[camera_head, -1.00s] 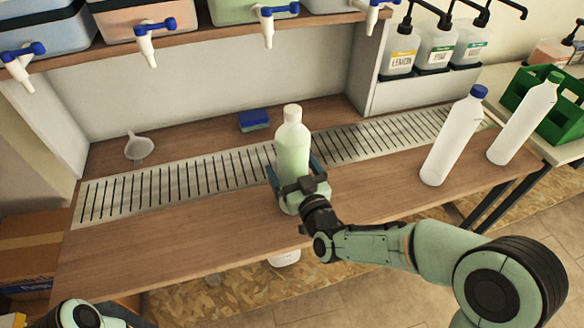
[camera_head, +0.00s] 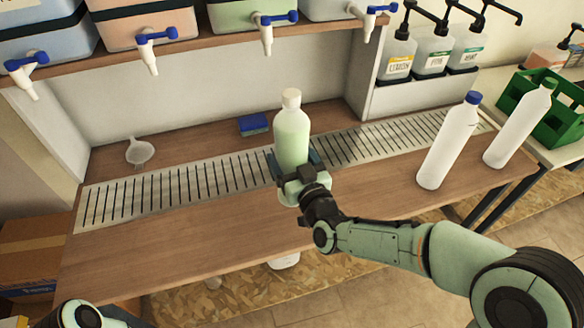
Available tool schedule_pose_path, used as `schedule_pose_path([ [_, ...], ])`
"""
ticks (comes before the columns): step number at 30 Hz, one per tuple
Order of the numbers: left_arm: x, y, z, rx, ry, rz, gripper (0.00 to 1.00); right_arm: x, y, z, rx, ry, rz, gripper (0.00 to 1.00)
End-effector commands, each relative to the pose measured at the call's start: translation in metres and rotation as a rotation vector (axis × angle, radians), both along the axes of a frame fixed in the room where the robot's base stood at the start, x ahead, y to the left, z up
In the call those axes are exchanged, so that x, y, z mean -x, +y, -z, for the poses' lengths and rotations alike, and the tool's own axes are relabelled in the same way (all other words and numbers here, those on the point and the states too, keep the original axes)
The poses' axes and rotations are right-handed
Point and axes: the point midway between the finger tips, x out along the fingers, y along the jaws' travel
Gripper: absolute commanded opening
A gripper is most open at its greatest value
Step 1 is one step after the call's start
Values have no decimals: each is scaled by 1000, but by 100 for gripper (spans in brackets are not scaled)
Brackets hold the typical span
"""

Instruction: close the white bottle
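A bottle with pale green contents (camera_head: 291,140) and a white top (camera_head: 291,98) stands upright at the middle of the bench, in my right gripper (camera_head: 294,165). The fingers lie on both sides of its lower body, seemingly closed on it. I cannot tell whether its base touches the bench, or whether the white top is fully tightened. A white bottle with a blue cap (camera_head: 449,142) and a white bottle with a green cap (camera_head: 518,125) stand upright to the right. Part of my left arm shows at the bottom left; its gripper is out of the picture.
A slotted metal drain strip (camera_head: 150,190) crosses the wooden bench (camera_head: 180,250). A white funnel (camera_head: 139,151) and a blue sponge (camera_head: 253,124) lie behind it. Drums with blue-handled taps overhang the back. Pump bottles (camera_head: 433,50) and a green crate (camera_head: 560,120) are at right. The front left bench is clear.

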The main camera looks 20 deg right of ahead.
Motion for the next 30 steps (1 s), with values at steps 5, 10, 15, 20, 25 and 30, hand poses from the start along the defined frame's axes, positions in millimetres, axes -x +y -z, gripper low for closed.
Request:
schedule_pose_path([
  [5,20,-10,-20,26,53,23,100,0,0,-59,-3,-20,0,0],
  [10,38,-18,-34,49,102,43,100,0,0,-99,-3,-17,1,0],
  [15,54,-25,-46,69,145,60,100,1,0,-129,-3,-16,0,0],
  [20,56,-25,-51,70,153,62,100,0,0,-146,-2,-13,1,0],
  [25,58,-25,-52,71,158,63,100,0,0,-152,-2,-11,0,0],
  [30,58,-25,-52,71,158,63,100,0,0,-152,-1,-11,0,0],
])
